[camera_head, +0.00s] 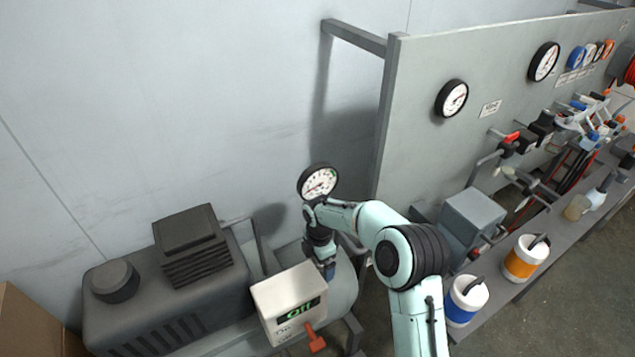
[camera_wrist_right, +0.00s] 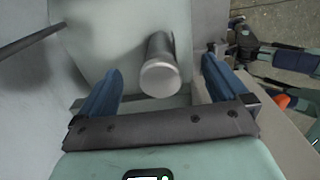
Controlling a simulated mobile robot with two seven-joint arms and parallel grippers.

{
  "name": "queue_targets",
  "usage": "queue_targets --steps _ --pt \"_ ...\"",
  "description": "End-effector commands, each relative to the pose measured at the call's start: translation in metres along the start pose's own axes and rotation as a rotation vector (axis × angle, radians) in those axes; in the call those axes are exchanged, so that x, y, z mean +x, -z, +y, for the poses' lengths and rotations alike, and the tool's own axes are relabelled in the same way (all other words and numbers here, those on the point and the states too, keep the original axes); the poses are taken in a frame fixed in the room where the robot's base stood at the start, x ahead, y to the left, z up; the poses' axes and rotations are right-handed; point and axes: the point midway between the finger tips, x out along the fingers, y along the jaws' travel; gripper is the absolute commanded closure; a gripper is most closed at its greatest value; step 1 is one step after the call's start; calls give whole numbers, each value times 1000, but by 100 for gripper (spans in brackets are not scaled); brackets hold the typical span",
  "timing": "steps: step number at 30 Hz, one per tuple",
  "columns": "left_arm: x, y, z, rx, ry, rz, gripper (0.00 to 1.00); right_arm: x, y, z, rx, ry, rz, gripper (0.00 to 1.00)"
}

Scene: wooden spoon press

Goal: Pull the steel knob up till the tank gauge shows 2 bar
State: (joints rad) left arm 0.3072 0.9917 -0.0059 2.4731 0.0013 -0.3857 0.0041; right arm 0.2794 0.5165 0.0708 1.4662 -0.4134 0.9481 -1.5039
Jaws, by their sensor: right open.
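The steel knob (camera_wrist_right: 160,72) is a short bare-metal cylinder, seen end-on in the right wrist view. My right gripper (camera_wrist_right: 162,64) is open, with one blue finger on each side of the knob and a visible gap on both sides. In the head view my right gripper (camera_head: 328,268) is low over the grey tank (camera_head: 343,291), and the knob is hidden there. The tank gauge (camera_head: 319,181) is a round white dial with a black rim, just above my wrist. Its needle is too small to read surely. My left gripper is not in view.
A white switch box (camera_head: 285,298) reading "Off", with an orange lever (camera_head: 315,338), stands close left of my right gripper. The dark compressor (camera_head: 170,290) is further left. A grey panel (camera_head: 420,130) with more gauges and a bench with tubs (camera_head: 525,257) are at right.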

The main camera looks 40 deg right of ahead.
Motion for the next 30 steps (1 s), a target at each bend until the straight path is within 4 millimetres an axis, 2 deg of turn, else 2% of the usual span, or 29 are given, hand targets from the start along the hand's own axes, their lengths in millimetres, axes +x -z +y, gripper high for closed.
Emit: queue_targets --steps 14,30 --pt "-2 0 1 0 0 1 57 -2 0 0 0 2 0 0" --pt "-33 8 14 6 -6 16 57 -45 0 0 0 0 0 0"
